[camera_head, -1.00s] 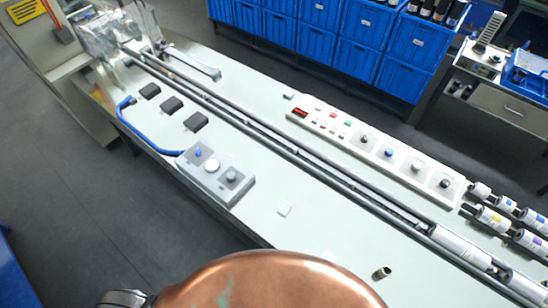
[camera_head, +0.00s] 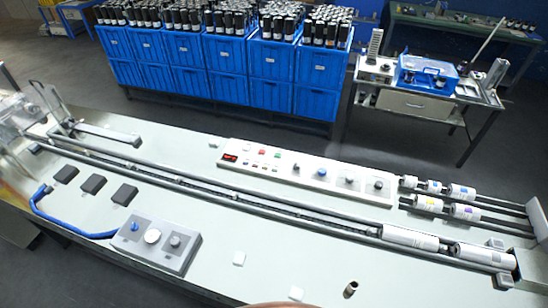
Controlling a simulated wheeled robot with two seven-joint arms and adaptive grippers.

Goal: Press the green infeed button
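A white control panel (camera_head: 316,180) lies across the far side of the machine bed. It has a red digital display (camera_head: 230,157) at its left end. Next to the display are small buttons, among them a red one (camera_head: 262,153) and a small green button (camera_head: 277,155) to its right. Their labels are too small to read. Several round knobs fill the right part of the panel. Neither of my grippers is in view, so nothing of mine shows near the green button.
A grey box with knobs (camera_head: 156,247) and a blue hose (camera_head: 70,228) sit at the front left. A long rail (camera_head: 215,193) crosses the bed before the panel, with white rolls (camera_head: 410,238) on its right. Blue crates (camera_head: 225,87) stand behind. The bed between is mostly clear.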

